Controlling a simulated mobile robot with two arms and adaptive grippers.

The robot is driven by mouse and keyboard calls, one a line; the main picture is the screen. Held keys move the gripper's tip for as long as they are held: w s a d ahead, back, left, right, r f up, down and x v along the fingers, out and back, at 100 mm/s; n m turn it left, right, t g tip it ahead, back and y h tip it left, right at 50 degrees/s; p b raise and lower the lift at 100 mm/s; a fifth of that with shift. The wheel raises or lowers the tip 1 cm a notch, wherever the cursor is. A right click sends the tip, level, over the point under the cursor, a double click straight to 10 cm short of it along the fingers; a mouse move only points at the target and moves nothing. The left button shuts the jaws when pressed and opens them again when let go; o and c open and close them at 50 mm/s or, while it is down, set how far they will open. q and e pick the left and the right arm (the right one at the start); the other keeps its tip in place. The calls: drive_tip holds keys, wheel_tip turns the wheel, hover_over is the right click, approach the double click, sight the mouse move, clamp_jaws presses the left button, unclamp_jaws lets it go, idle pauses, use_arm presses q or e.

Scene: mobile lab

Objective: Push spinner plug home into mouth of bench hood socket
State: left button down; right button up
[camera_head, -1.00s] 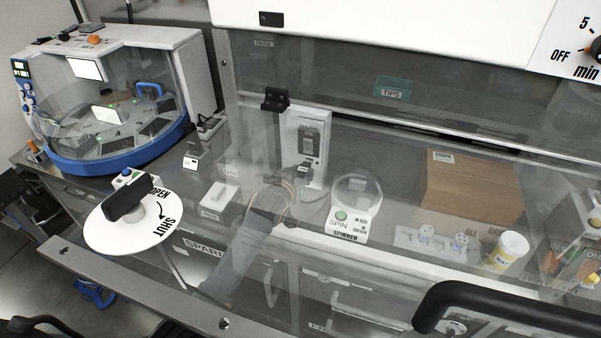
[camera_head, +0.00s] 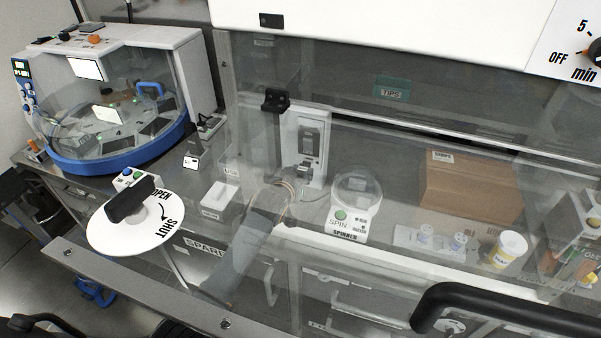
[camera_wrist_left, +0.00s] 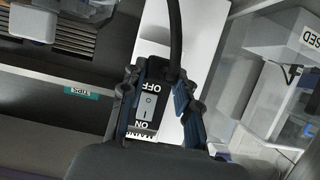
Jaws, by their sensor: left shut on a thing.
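The bench hood socket (camera_head: 309,139) is a dark unit on a white upright post behind the clear hood pane. In the left wrist view its rocker switch (camera_wrist_left: 147,106), marked ON and OFF, shows between my fingers. My left gripper (camera_head: 303,172) is at the lower part of the post, shut on the small dark spinner plug, which the fingers largely hide. In the left wrist view a black cable (camera_wrist_left: 175,35) runs up from between the gripper fingers (camera_wrist_left: 160,95). The socket mouth is hidden, so I cannot tell how far in the plug sits. My right gripper is not in view.
The spinner (camera_head: 348,215) stands right of the post. A cardboard box (camera_head: 470,188), a white tub (camera_head: 508,249) and small vials are farther right. A white block (camera_head: 219,200) is at the left. The clear pane and its black handle (camera_head: 500,308) are in front.

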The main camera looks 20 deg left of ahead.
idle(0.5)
use_arm(q)
drive_tip(key=shift+w+b, duration=0.45)
drive_tip(key=shift+w, duration=0.75)
drive_tip(key=shift+w+r, duration=0.15)
drive_tip(key=shift+w, duration=0.15)
idle(0.3)
drive_tip(key=c, duration=0.9)
unclamp_jaws()
drive_tip(key=shift+s, duration=0.25)
drive_tip(key=v, duration=1.1)
drive_tip(key=shift+s, duration=0.2)
